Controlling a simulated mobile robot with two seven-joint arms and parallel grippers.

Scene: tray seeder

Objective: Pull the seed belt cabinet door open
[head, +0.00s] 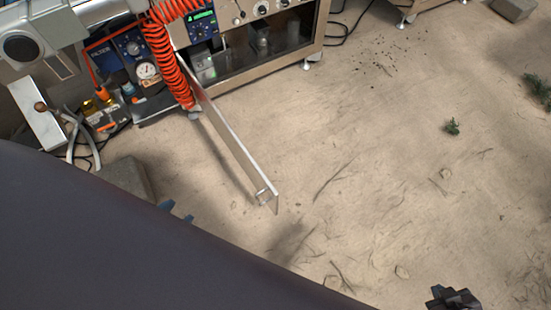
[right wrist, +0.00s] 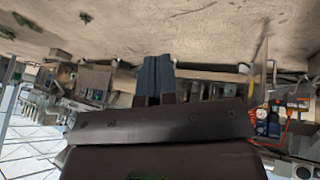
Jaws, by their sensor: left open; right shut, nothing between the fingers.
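The seed belt cabinet (head: 318,40) stands at the top of the head view, its dark interior partly in sight. Its door (head: 232,142) stands swung out from the front, seen almost edge-on, with a small handle (head: 263,192) near its free end. My left gripper (head: 176,212) shows only as blue fingertips past my dark body, open, left of the handle and apart from it. My right gripper (head: 452,298) is at the bottom right, well away from the door. In the right wrist view its blue fingers (right wrist: 157,76) are together and empty.
An orange coiled hose (head: 170,55) hangs by the door's hinge end. A gauge and bottles (head: 135,75) stand left of it. A grey block (head: 125,178) lies on the floor near my left gripper. The sandy floor (head: 370,160) right of the door is mostly clear.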

